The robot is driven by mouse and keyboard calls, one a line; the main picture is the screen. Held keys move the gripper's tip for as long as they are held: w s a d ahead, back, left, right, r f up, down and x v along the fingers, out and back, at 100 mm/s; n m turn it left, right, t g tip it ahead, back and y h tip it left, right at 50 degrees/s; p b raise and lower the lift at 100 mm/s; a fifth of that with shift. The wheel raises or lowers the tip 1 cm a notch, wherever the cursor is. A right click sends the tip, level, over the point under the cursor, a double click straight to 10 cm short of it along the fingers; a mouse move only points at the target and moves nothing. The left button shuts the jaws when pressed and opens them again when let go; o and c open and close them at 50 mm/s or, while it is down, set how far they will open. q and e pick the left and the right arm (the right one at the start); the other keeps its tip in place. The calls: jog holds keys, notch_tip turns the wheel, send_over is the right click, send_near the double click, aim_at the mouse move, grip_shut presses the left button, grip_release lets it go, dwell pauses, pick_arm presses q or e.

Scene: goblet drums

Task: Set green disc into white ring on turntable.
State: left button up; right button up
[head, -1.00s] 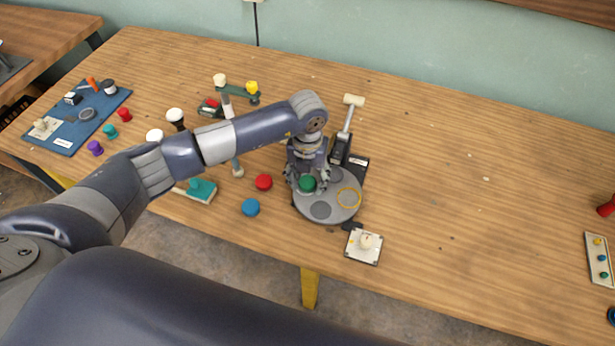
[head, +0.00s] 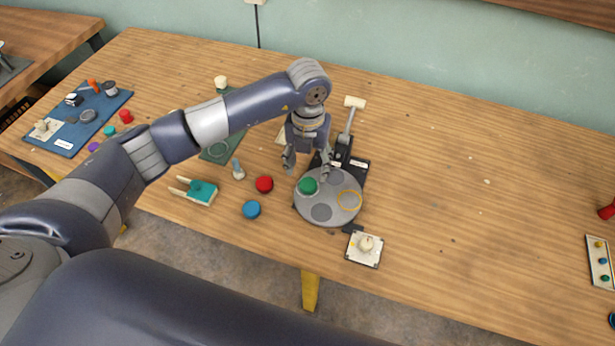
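The green disc (head: 308,186) rests on the left part of the round grey turntable (head: 330,216). A pale edge shows around the disc's base; I cannot clearly tell whether this is the white ring and whether the disc sits fully inside it. My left gripper (head: 307,173) is open and empty, its fingers spread just above and behind the green disc, apart from it. A yellow ring (head: 349,200) is marked on the turntable's right part. My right gripper is not in view.
A red disc (head: 264,184) and a blue disc (head: 251,209) lie left of the turntable. A white plate with a knob (head: 364,247) is in front. A mallet-like lever (head: 347,122) stands behind. A blue mat (head: 67,136) is far left. The table's right is mostly clear.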

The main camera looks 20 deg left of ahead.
pick_arm(q)
jog(key=shift+r+b, duration=0.35)
jog(key=shift+r, duration=2.5)
